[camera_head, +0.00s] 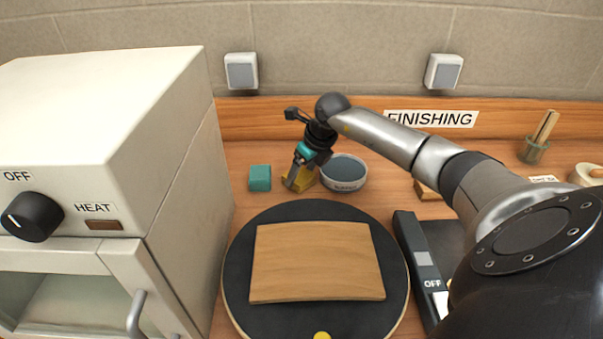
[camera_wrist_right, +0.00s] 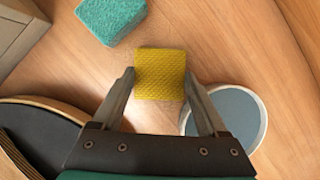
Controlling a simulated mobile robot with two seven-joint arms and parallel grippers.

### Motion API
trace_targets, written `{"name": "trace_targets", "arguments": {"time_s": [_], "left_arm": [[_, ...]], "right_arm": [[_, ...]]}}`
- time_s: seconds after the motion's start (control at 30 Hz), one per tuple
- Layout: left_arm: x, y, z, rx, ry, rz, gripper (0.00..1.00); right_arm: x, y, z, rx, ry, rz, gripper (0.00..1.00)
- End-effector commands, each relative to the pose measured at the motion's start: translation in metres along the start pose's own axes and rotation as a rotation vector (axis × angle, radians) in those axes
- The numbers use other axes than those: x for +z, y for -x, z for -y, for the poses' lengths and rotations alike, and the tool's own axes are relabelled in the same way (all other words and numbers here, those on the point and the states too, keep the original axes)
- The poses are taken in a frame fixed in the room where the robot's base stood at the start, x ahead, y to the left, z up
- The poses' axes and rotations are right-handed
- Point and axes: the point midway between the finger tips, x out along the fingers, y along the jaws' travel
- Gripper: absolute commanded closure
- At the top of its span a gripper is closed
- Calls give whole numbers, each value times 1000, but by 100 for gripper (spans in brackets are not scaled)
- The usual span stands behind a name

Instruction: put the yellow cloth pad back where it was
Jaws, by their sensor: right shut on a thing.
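The yellow cloth pad (camera_head: 308,181) is at the back of the bench, between a teal block (camera_head: 260,178) and a grey-filled bowl (camera_head: 345,172). My right gripper (camera_head: 297,183) is shut on the pad, pointing down at it. In the right wrist view, the pad (camera_wrist_right: 160,72) sits between the two fingertips, with the teal block (camera_wrist_right: 110,18) at upper left and the bowl (camera_wrist_right: 228,115) at lower right. The pad is at or very near the bench top; I cannot tell whether it touches. My left gripper is not in view.
A round black turntable (camera_head: 238,260) bearing a curved wooden sheet (camera_head: 315,262) stands in front. A cream heater box (camera_head: 100,110) fills the left. A dark device marked OFF (camera_head: 425,265) lies right of the turntable. A jar with sticks (camera_head: 535,148) stands at far right.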

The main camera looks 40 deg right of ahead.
Motion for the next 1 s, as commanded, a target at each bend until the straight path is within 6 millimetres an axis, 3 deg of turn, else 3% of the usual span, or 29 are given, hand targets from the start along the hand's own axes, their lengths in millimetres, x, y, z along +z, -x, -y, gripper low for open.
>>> {"name": "trace_targets", "arguments": {"time_s": [0.33,0.37,0.57,0.87,1.0], "left_arm": [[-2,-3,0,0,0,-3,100],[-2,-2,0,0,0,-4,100],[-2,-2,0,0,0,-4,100],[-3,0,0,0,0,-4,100],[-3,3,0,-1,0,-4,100]], "right_arm": [[-1,-4,0,0,0,2,68],[-1,-4,0,0,0,2,22],[-1,-3,0,0,0,1,0],[0,0,0,0,0,2,0],[1,16,1,-2,1,3,0]]}}
